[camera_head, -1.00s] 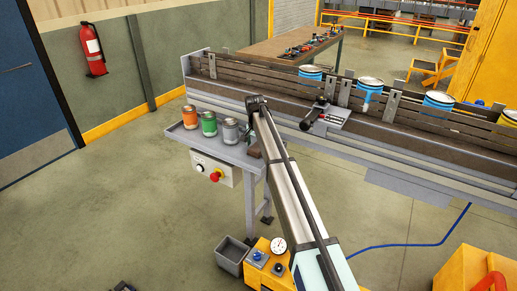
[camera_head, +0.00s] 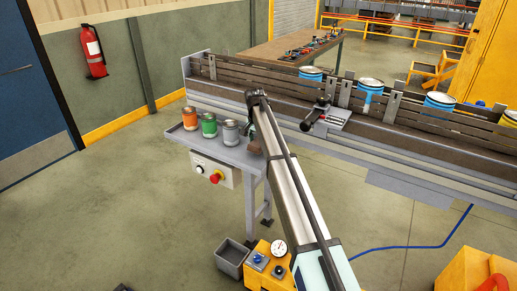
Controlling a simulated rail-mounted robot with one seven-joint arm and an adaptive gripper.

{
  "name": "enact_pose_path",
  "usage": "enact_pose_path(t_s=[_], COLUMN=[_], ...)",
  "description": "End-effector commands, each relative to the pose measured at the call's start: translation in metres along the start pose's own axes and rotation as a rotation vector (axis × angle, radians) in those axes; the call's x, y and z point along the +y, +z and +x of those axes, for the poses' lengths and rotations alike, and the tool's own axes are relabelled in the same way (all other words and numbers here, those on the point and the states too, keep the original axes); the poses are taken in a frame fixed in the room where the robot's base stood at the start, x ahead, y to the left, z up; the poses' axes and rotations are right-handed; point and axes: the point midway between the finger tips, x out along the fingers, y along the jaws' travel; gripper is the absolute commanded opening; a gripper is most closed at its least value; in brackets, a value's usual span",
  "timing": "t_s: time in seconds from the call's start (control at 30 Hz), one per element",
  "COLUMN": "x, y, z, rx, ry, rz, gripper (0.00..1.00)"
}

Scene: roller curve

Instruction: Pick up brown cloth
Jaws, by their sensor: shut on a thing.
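The brown cloth (camera_head: 254,148) shows as a small brown patch at the right end of the grey shelf (camera_head: 218,143), just left of my arm. My gripper (camera_head: 253,139) is directly above it and shut on it. The fingers are small and partly hidden by my arm, so the exact grip is hard to see. The cloth looks slightly raised, but I cannot tell whether it is fully clear of the shelf.
Orange (camera_head: 190,119), green (camera_head: 209,126) and grey (camera_head: 231,133) cans stand on the shelf left of the cloth. The conveyor (camera_head: 400,134) with blue-banded cans (camera_head: 371,88) runs behind. A control box (camera_head: 212,172) hangs below the shelf. A grey bin (camera_head: 231,262) stands on the floor.

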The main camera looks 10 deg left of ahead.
Motion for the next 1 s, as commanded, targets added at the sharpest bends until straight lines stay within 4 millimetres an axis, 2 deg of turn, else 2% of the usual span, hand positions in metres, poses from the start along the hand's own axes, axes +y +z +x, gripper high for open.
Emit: enact_pose_path(t_s=[0.4,0.6,0.8,1.0], x=[-0.002,-0.001,-0.001,0.0], y=[-0.014,-0.018,-0.02,-0.02], z=[-0.103,-0.142,-0.162,-0.167], rx=[0.003,0.002,0.001,0.0], ry=[-0.002,-0.001,-0.001,0.0], rz=[0.0,0.0,0.0,0.0], gripper=[0.35,0.35,0.35,0.35])
